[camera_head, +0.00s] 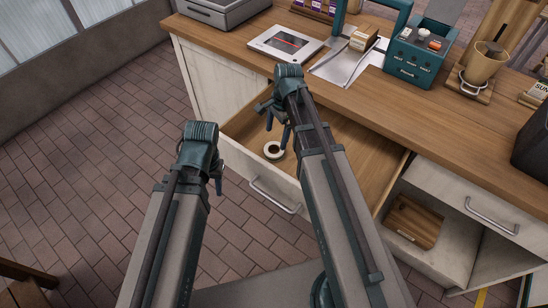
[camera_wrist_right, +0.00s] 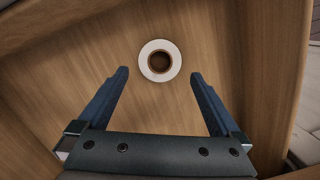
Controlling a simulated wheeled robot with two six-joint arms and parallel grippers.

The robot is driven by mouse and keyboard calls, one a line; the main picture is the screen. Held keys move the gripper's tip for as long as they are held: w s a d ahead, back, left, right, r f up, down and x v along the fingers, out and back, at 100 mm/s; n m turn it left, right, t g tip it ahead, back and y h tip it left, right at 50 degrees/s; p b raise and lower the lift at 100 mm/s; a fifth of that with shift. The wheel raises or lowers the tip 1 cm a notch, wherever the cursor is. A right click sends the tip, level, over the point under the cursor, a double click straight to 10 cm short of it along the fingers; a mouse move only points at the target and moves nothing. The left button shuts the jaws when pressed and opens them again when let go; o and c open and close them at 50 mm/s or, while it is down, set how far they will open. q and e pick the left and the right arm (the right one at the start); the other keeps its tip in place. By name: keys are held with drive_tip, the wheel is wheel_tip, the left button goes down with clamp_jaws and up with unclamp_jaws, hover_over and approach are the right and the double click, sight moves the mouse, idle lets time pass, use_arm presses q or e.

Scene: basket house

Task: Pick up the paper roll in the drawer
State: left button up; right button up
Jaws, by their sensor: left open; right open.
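A small white paper roll (camera_head: 274,150) lies on the bottom of the open wooden drawer (camera_head: 375,152), near its left front corner. In the right wrist view the paper roll (camera_wrist_right: 160,61) shows from above with its dark round core, just beyond and between the fingertips. My right gripper (camera_head: 277,125) is open and empty, over the drawer close to the roll; its two fingers (camera_wrist_right: 160,76) are spread wide in the wrist view. My left gripper (camera_head: 218,180) is outside the drawer, left of its front; its fingers are mostly hidden behind the wrist.
The drawer front with its handle (camera_head: 275,196) stands out from the cabinet. Brick floor lies free at left.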

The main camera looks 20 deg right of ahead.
sight(274, 149)
drive_tip(key=shift+s+a+f+b, duration=0.1)
drive_tip(key=shift+a+f+b, duration=0.1)
drive_tip(key=shift+f+b, duration=1.5)
drive_tip(key=shift+a+f+b, duration=0.15)
drive_tip(key=shift+f+b, duration=1.25)
drive_tip(key=shift+f, duration=0.5)
drive_tip(key=shift+r, duration=0.1)
drive_tip(key=c, duration=1.1)
